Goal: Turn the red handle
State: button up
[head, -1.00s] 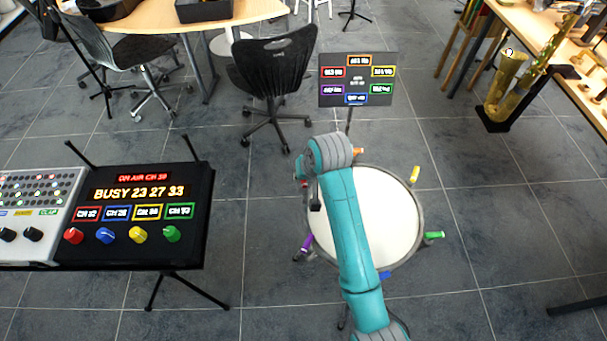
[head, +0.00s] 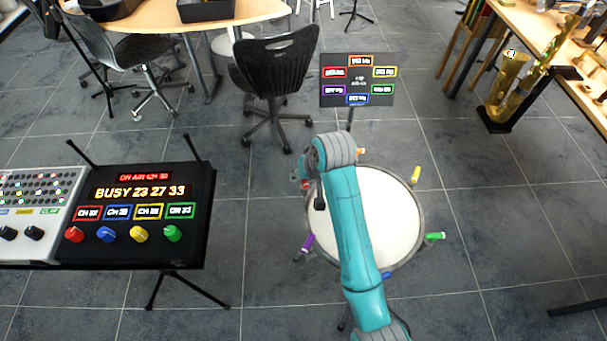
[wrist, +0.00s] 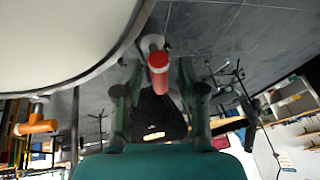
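The drum (head: 385,225) has a pale round head and coloured handles around its rim. The red handle (wrist: 159,72) is a short red cylinder on a metal fitting beside the drum in the wrist view. In the head view only a small bit of the red handle (head: 306,185) shows at the drum's left rim, mostly hidden by my arm. My gripper (wrist: 158,82) is open, with one finger on each side of the red handle. I see gaps on both sides and cannot tell how deep the handle sits between the fingers. In the head view the gripper is largely hidden.
Other drum handles are orange (head: 361,151), yellow (head: 415,174), green (head: 435,236), blue (head: 386,275) and purple (head: 307,242). A label screen (head: 358,80) stands behind the drum. A console (head: 135,215) stands at left, a chair (head: 270,80) behind.

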jog(key=v, duration=0.7)
jog(key=shift+r, duration=0.2)
jog(key=shift+s+d, duration=0.1)
dwell(0.3)
